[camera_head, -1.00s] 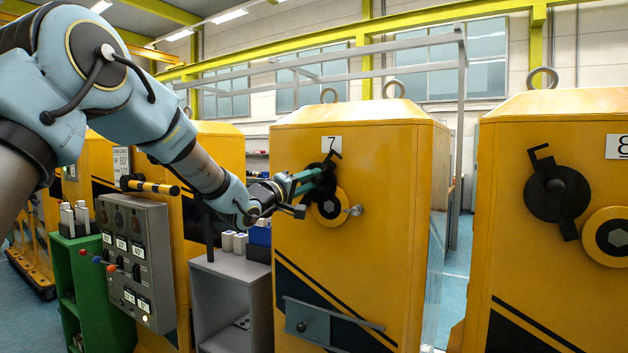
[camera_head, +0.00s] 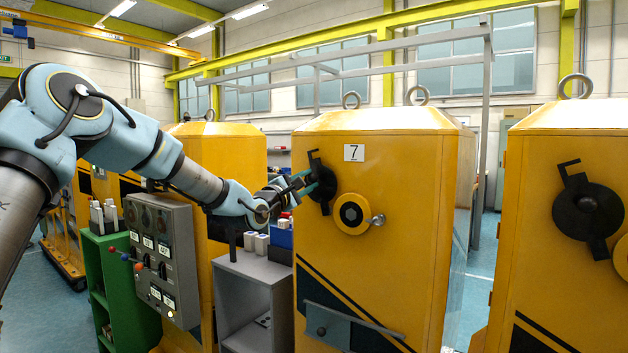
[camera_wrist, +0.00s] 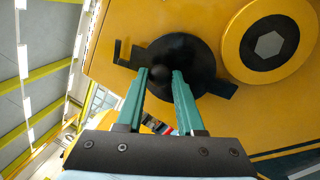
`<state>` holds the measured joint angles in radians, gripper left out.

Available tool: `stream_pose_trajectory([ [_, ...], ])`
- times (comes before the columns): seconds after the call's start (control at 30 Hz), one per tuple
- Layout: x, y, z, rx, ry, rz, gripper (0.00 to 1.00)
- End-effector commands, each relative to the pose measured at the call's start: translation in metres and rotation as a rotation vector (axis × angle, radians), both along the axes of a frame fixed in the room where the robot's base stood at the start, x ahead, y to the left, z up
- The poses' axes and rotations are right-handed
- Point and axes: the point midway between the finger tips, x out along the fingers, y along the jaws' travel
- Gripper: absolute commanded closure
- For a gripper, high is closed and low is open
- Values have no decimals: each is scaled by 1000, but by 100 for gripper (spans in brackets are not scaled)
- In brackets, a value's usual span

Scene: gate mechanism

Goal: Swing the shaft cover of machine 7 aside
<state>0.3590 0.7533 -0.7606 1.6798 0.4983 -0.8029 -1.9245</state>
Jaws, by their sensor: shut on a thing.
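The shaft cover of machine 7 (camera_head: 324,190) is a black disc with a hooked tab and a knob. It sits up and left of the round yellow shaft ring (camera_head: 352,213). The ring's hex shaft end is uncovered; it also shows in the wrist view (camera_wrist: 269,44). My gripper (camera_head: 306,182) is at the cover, its teal fingers shut on the cover's black knob (camera_wrist: 172,48) in the wrist view. The cover disc (camera_wrist: 207,62) shows behind the fingers, beside the ring and clear of the hex end.
A small metal knob (camera_head: 377,220) sticks out right of the ring. A grey bar (camera_head: 345,322) crosses the machine's lower front. A grey control box (camera_head: 163,260) and a grey shelf (camera_head: 253,290) stand to the left. The neighbouring machine's black cover (camera_head: 588,211) is at right.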

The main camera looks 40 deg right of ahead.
Motion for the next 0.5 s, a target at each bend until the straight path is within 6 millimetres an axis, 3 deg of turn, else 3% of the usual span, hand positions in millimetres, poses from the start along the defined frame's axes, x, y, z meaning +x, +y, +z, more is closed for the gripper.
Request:
stream_pose_trajectory([
  [0.5,13,4,-3,-40,141,1,100],
])
